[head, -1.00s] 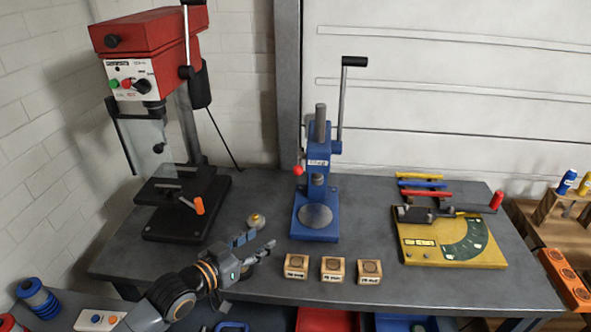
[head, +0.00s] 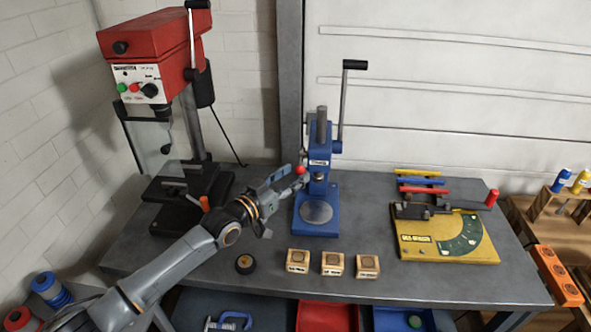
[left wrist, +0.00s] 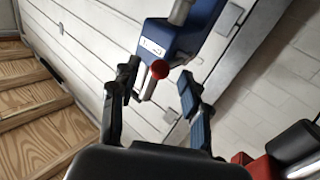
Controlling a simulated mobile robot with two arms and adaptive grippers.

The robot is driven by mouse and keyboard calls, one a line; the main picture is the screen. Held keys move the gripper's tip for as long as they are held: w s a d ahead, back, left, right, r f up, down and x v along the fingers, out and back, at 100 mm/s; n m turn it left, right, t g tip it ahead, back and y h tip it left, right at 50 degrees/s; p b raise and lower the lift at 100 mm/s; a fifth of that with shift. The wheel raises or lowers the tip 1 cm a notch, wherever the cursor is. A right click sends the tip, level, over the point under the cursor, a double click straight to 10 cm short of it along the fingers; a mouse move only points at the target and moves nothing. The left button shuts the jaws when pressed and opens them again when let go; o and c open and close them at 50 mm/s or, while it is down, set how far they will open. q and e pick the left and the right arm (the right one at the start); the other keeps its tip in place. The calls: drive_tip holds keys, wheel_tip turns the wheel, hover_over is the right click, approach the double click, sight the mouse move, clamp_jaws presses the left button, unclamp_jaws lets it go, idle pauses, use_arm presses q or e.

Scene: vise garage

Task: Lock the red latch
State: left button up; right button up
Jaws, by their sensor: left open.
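The red latch shows as a red ball knob (head: 300,170) on the left side of the blue press (head: 318,190). It also shows in the left wrist view (left wrist: 160,69), on a thin lever beside the blue press head. My left gripper (head: 288,178) is open, its fingertips close to the knob from the left. In the left wrist view, the knob appears between the two spread fingers, with gaps on both sides. I cannot tell whether it is fully between them in depth. My right gripper is not in view.
A red drill press (head: 155,45) stands left. A yellow plate fixture (head: 425,247) is on the right. The bench between the press and the fixture is clear.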

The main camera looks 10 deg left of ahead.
use_arm(q)
drive_tip(key=shift+x, duration=0.9)
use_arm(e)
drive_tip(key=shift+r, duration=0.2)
use_arm(q)
drive_tip(key=shift+c, duration=0.2)
clamp_jaws()
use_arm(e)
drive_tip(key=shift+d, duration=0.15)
use_arm(q)
drive_tip(key=shift+s, duration=0.1)
drive_tip(key=r+n+g+y+p, duration=0.1)
drive_tip(key=r+g+p, duration=0.1)
drive_tip(key=p, duration=0.1)
drive_tip(key=w+r+n+g+p, duration=0.1)
drive_tip(key=r+p, duration=0.1)
drive_tip(key=p, duration=0.1)
drive_tip(key=shift+n+g+y, duration=0.3)
drive_tip(key=shift+g+y, duration=0.1)
drive_tip(key=shift+w+r+n+g+y+p, duration=0.25)
drive_tip(key=shift+r+n+g+y+p, duration=0.1)
drive_tip(key=shift+g, duration=0.45)
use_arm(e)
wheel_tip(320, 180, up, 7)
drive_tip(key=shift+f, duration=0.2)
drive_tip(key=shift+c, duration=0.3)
